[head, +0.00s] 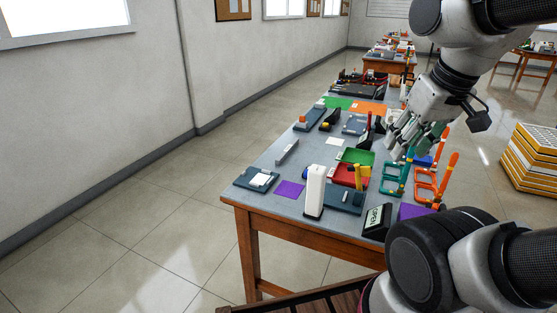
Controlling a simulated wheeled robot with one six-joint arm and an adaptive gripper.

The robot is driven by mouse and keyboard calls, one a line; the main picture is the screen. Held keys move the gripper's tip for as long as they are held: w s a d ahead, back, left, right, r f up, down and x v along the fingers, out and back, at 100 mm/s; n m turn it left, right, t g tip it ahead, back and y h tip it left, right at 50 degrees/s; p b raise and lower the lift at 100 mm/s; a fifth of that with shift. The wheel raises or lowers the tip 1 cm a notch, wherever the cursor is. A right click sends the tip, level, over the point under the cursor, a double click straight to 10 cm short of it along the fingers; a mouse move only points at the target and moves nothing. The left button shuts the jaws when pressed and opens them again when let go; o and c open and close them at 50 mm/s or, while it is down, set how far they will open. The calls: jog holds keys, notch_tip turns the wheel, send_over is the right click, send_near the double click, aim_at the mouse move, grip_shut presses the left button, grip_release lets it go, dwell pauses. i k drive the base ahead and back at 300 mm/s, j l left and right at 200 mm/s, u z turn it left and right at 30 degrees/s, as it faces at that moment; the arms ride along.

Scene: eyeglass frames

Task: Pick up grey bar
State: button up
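A grey bar (288,152) lies on the left part of the grey table top, clear of the things around it. My gripper (404,146) is over the right side of the table, well to the right of the bar and apart from it. Its fingers point down, close to green and teal items in the picture. They are small and overlap with those items, so I cannot tell whether they are open or hold anything.
The table (262,170) is crowded. A tall white block (315,190), a black OPEN sign (377,221), teal frames (395,180) and orange frames (432,185) stand on it. A purple mat (290,189) and dark blue tray (256,180) lie near the bar.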

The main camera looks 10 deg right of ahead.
aim_at(289, 149)
jog(key=i+j+z, duration=0.6)
jog(key=j, duration=0.3)
jog(key=i+j+z, duration=0.2)
jog(key=j, duration=0.35)
jog(key=j+z, duration=0.25)
jog(key=j, duration=0.3)
jog(key=j+z, duration=0.25)
jog(key=j, duration=0.35)
